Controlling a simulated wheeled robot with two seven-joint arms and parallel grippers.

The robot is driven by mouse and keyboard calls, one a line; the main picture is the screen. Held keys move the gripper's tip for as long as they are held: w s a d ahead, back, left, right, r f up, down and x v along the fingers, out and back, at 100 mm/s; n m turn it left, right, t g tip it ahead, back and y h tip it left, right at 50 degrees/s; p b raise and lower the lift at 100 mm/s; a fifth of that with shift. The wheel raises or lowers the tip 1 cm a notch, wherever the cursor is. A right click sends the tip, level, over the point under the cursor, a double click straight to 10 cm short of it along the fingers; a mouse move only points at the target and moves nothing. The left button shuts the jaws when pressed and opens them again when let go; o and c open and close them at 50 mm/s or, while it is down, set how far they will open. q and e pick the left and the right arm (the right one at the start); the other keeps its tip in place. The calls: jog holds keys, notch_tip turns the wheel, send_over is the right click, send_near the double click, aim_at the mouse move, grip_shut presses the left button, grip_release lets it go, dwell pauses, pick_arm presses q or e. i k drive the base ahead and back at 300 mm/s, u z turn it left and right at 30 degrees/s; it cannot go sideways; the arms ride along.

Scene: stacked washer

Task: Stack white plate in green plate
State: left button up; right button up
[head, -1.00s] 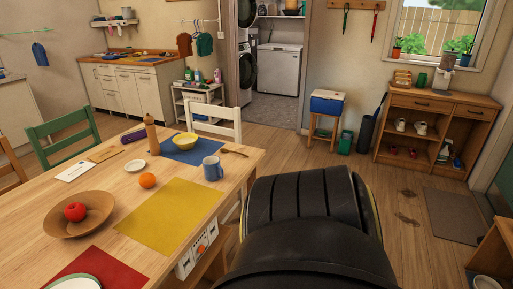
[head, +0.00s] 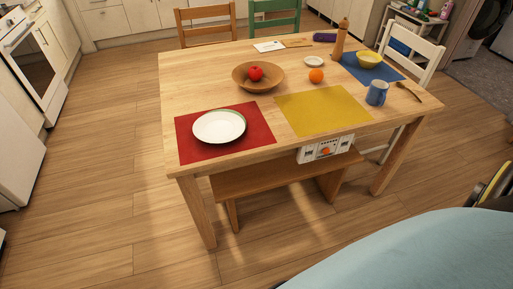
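A white plate with a thin green rim (head: 220,126) lies flat on the red placemat at the near left of the wooden table. I cannot tell whether this is one plate or a white one resting in a green one. A small white dish (head: 314,62) lies farther back on the table, near the orange. No separate all-green plate is visible. Neither of my grippers is in view.
The table (head: 190,75) also holds a wooden bowl (head: 243,84) with a red apple (head: 256,73), an orange (head: 316,76), a blue mug (head: 377,93) and a yellow bowl (head: 369,59). A bench (head: 260,180) stands under its near edge. Floor on the left is clear.

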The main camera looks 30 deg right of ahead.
aim_at(215, 127)
jog(key=u, duration=0.7)
jog(key=i, duration=0.6)
jog(key=z, duration=0.7)
